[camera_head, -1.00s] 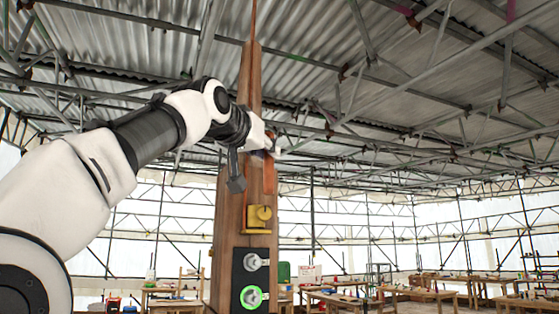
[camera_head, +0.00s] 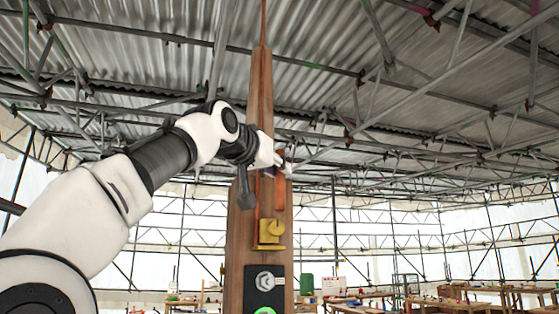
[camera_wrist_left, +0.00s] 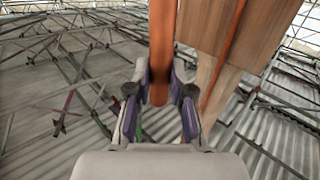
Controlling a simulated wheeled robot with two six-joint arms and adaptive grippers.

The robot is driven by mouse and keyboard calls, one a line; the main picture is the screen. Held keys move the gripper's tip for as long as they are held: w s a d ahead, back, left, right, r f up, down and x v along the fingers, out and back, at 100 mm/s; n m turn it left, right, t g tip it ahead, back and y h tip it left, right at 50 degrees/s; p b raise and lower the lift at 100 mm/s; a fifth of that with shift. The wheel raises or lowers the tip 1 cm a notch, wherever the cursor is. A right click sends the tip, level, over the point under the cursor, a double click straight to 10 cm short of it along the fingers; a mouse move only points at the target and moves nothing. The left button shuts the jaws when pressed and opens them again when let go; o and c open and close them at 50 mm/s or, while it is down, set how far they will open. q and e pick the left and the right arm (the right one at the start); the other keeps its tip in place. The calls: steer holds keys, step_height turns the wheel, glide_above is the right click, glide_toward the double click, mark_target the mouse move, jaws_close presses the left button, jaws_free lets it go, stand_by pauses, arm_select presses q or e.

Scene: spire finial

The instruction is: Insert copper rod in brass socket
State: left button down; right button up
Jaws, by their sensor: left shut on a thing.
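The copper rod (camera_head: 280,195) is an orange bar standing about upright in front of the wooden spire. My left gripper (camera_head: 280,165) comes in from the left and is shut on the rod. In the left wrist view my left gripper (camera_wrist_left: 160,95) has one finger on each side of the rod (camera_wrist_left: 164,40). The socket does not show in the wrist view. My right gripper is not in view.
The wooden spire (camera_head: 240,250) rises in the middle, with a thin copper strip along it. Steel trusses hang overhead. Workbenches (camera_head: 440,305) stand far behind at right.

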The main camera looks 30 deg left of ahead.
arm_select(q)
steer(key=w+a, duration=0.1)
steer(key=w+a+f+p, duration=0.1)
steer(key=a, duration=0.1)
steer(key=w+a, duration=0.1)
steer(key=a, duration=0.1)
steer(key=shift+w+a+f+p, duration=0.25)
steer(key=shift+w+f+p, duration=0.1)
steer(key=shift+f+p, duration=0.05)
steer(key=shift+w+d+f+b, duration=0.1)
steer(key=shift+w+f+b, duration=0.05)
steer(key=shift+f+b, duration=1.5)
steer(key=shift+f, duration=0.2)
steer(key=c, duration=1)
jaws_free()
steer(key=shift+o, duration=0.2)
